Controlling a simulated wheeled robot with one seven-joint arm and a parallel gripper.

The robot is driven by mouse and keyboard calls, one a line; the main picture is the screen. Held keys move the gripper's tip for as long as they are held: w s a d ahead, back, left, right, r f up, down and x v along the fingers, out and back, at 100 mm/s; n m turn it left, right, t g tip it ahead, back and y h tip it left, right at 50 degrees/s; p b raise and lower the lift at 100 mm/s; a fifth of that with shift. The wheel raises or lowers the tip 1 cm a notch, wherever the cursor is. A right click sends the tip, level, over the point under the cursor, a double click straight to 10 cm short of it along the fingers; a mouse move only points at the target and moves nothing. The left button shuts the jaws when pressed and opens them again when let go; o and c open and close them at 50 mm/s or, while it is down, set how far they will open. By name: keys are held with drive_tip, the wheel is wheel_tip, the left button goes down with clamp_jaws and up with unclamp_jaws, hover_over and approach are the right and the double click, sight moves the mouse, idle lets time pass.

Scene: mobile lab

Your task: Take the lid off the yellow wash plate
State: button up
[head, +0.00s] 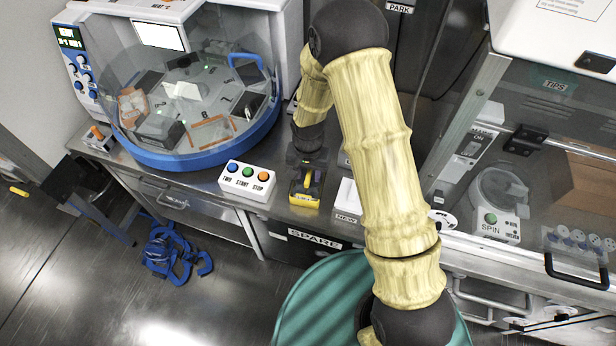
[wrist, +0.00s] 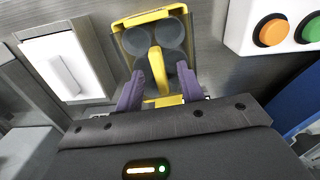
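The yellow wash plate (head: 304,196) sits on the steel bench, just right of the button box. In the wrist view the yellow wash plate (wrist: 124,46) has a yellow rim and dark grey round shapes on top. A yellow upright handle (wrist: 157,72) stands at its near side, seemingly the lid's; where lid and plate meet is unclear. My gripper (head: 309,166) is low over the plate. In the wrist view its purple fingers (wrist: 160,75) stand on either side of the handle, with gaps visible. It is open and holds nothing.
A round blue-rimmed machine (head: 195,110) is behind left. A glass-fronted cabinet (head: 545,100) is at right. Blue pieces (head: 174,252) lie on the floor.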

drive_tip(key=shift+f, duration=0.35)
clamp_jaws()
